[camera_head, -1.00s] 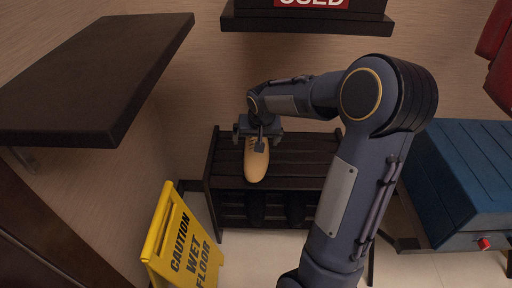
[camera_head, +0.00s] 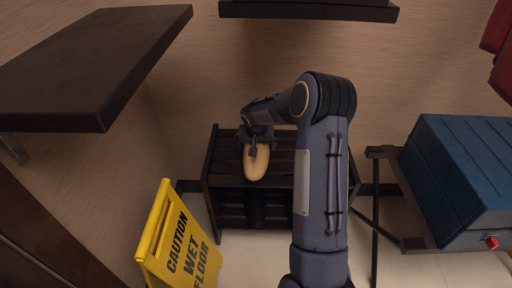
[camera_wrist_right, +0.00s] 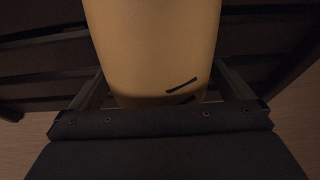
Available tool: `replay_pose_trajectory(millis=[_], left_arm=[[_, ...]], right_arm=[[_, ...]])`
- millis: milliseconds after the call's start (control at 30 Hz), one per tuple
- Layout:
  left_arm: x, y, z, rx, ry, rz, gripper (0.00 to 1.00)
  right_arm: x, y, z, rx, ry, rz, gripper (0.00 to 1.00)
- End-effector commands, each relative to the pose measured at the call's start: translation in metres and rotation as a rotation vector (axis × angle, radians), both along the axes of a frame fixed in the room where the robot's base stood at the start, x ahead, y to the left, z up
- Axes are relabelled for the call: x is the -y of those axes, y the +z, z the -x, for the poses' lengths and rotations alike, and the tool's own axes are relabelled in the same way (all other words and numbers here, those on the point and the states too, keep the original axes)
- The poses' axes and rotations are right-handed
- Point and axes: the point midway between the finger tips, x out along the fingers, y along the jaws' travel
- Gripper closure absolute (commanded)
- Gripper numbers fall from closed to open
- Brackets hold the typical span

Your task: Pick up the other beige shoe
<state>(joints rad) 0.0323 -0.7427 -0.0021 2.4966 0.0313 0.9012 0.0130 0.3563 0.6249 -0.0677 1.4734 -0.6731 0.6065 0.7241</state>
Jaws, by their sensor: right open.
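A beige shoe (camera_head: 257,163) lies on the top of a dark slatted rack, its toe toward the front. My right gripper (camera_head: 253,147) is over the rear part of the shoe, reaching down from above. In the right wrist view the shoe (camera_wrist_right: 152,45) fills the middle, and my right gripper (camera_wrist_right: 160,95) is open with one finger on each side of it. I cannot tell whether the fingers touch it. Only one shoe shows. My left gripper is not in view.
The dark rack (camera_head: 225,180) stands against the wall, its top bare to the right of the shoe. A yellow wet-floor sign (camera_head: 178,240) stands front left. A blue case (camera_head: 465,170) is at right. A dark shelf (camera_head: 310,10) overhangs behind.

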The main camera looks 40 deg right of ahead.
Motion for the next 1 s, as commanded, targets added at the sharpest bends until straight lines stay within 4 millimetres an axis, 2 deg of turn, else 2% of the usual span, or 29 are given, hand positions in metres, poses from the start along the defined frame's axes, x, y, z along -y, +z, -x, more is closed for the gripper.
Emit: replay_pose_trajectory(millis=[167,200,567,833,1000], left_arm=[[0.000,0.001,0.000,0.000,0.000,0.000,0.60],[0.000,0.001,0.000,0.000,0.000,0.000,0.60],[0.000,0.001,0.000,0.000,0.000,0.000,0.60],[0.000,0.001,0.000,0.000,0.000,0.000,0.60],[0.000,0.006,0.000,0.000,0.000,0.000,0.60]], right_arm=[[0.000,0.000,0.000,0.001,0.000,0.000,0.00],[0.000,0.001,0.000,0.001,0.001,0.000,0.03],[0.000,0.001,0.000,0.001,0.001,0.000,0.50],[0.000,0.003,-0.001,0.003,0.000,0.001,0.50],[0.000,0.015,-0.001,0.006,0.002,0.003,0.50]])
